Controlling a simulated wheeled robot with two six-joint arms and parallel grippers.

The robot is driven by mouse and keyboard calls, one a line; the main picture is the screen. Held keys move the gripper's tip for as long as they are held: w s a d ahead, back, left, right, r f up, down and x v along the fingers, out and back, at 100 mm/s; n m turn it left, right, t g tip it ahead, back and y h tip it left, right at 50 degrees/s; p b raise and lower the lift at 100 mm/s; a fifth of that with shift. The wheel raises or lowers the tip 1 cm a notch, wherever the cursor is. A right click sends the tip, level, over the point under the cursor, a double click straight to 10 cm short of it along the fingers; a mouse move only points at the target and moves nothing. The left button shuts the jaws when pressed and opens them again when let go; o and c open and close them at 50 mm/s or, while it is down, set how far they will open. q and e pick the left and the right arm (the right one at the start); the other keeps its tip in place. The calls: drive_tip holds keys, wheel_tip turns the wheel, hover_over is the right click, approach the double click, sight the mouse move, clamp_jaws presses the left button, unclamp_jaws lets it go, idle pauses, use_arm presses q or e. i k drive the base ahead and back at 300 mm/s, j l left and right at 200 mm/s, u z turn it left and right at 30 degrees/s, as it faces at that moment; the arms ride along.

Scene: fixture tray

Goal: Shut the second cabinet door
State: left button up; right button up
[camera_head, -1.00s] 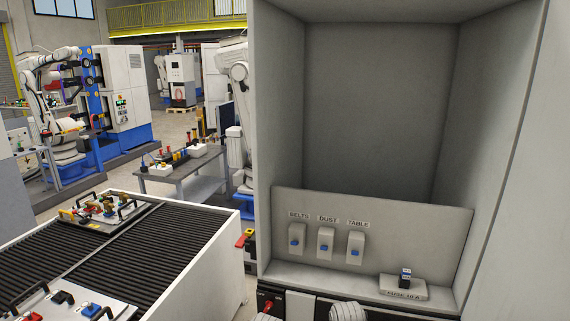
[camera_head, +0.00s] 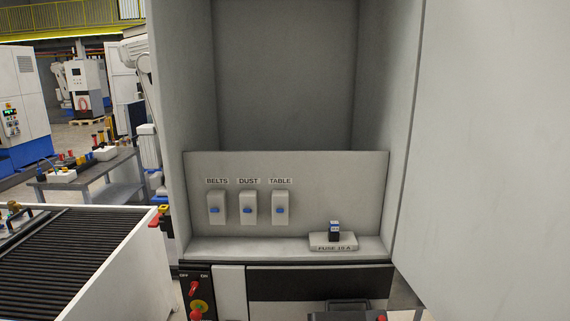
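The cabinet (camera_head: 285,75) stands open in front of me, its grey interior fully visible. A large pale grey door panel (camera_head: 490,150) stands swung open at its right side and runs out of the picture at the right. Its handle does not show, and no other door of the cabinet is in view. Neither of my grippers is in view.
Inside the cabinet are three blue switches labelled BELTS (camera_head: 216,208), DUST (camera_head: 248,208) and TABLE (camera_head: 281,208), and a fuse block (camera_head: 333,241). A control panel with red knobs (camera_head: 198,290) is below. A roller conveyor (camera_head: 75,262) stands at the left.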

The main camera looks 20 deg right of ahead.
sight(483, 233)
drive_tip(key=k+l, duration=1.5)
drive_tip(key=l, duration=0.25)
